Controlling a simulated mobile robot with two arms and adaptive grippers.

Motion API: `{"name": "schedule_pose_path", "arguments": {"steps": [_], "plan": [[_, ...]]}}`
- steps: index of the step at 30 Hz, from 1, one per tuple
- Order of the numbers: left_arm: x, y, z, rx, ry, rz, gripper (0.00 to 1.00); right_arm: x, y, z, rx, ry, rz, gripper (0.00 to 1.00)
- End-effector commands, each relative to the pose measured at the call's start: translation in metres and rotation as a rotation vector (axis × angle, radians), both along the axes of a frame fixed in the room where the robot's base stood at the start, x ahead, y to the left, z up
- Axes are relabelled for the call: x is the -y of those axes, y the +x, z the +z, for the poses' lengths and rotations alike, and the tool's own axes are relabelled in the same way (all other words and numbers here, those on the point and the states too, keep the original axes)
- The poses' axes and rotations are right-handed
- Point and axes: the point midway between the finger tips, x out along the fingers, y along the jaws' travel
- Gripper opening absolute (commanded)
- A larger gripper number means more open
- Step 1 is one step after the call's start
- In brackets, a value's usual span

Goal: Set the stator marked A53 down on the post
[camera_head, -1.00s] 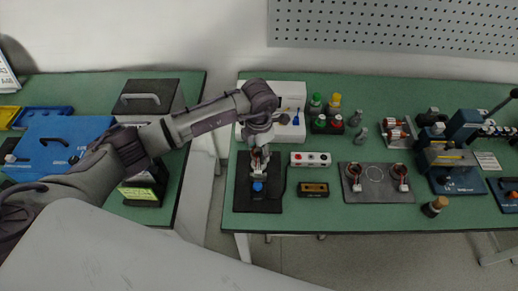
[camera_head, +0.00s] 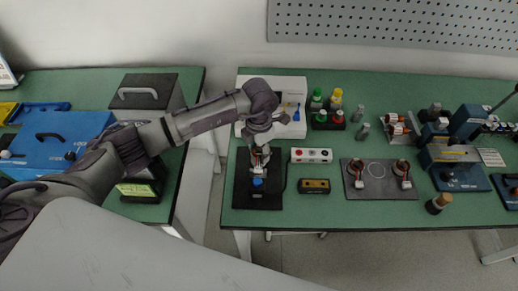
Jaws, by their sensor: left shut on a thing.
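My left gripper (camera_head: 260,151) reaches down over the black fixture plate (camera_head: 243,196) at the left end of the right-hand table. It is shut on a small stator with copper-red parts, mostly hidden by the fingers; its marking is too small to read. A fixture with a blue knob (camera_head: 257,182) stands on the plate just in front of the gripper. The post is not clearly visible under the gripper, and I cannot tell whether the stator touches it. Two more copper-red stators, left (camera_head: 356,170) and right (camera_head: 402,171), are on a grey tray (camera_head: 379,191). My right gripper is not in view.
Beside the plate are a white box with three buttons (camera_head: 311,155) and a black-and-yellow box (camera_head: 314,187). Behind are a white holder (camera_head: 290,87) and a bottle rack (camera_head: 328,122). A blue press-like machine (camera_head: 456,172) stands to the right. A gap separates the two tables.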

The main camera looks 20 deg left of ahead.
Motion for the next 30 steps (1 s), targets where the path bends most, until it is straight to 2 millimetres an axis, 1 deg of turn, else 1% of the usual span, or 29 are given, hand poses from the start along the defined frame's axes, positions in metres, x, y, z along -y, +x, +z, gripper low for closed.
{"name": "schedule_pose_path", "arguments": {"steps": [8, 17, 25, 26, 30], "plan": [[-0.0001, 0.0003, 0.0, 0.001, -0.001, 0.0, 0.09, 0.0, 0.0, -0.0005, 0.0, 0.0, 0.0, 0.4], [-0.0001, 0.0003, -0.0065, 0.001, 0.0, 0.0, 0.09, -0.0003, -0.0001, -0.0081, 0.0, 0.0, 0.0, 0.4], [-0.0001, 0.0002, -0.006, 0.001, -0.001, 0.0, 0.09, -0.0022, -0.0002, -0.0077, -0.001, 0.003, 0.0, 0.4], [0.0, 0.0001, -0.0061, 0.001, -0.001, 0.0, 0.52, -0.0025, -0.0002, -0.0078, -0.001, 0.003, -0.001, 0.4], [-0.0001, 0.0001, -0.0062, 0.001, -0.001, 0.0, 0.76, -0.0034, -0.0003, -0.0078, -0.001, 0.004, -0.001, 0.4]]}}
